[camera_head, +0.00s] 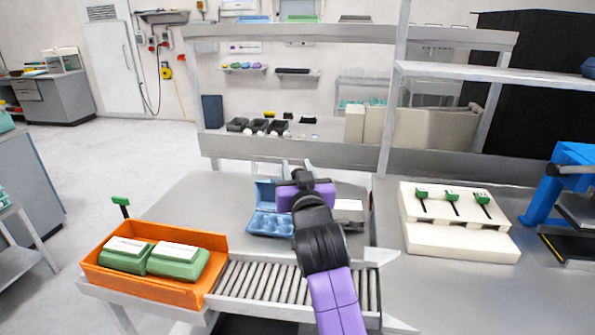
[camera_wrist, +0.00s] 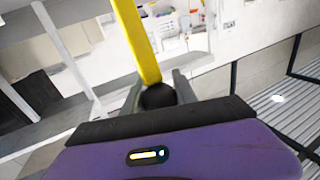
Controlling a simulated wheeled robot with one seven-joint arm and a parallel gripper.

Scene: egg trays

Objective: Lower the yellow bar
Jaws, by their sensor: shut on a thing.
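The yellow bar (camera_wrist: 137,40) shows in the wrist view, running from the top edge down to a round black knob (camera_wrist: 158,96) at its near end. My gripper (camera_wrist: 159,98) has its grey fingers on both sides of this knob and is shut on it. In the head view my gripper (camera_head: 297,166) points away from me above the far side of the grey table. I cannot make out the yellow bar in the head view; my arm and gripper may hide it.
A blue egg tray (camera_head: 254,231) sits left of my arm. An orange crate (camera_head: 215,283) with green packs stands at the roller conveyor (camera_head: 255,283). A white block (camera_head: 460,239) with green-handled pieces and a blue machine (camera_head: 571,160) are at the right.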

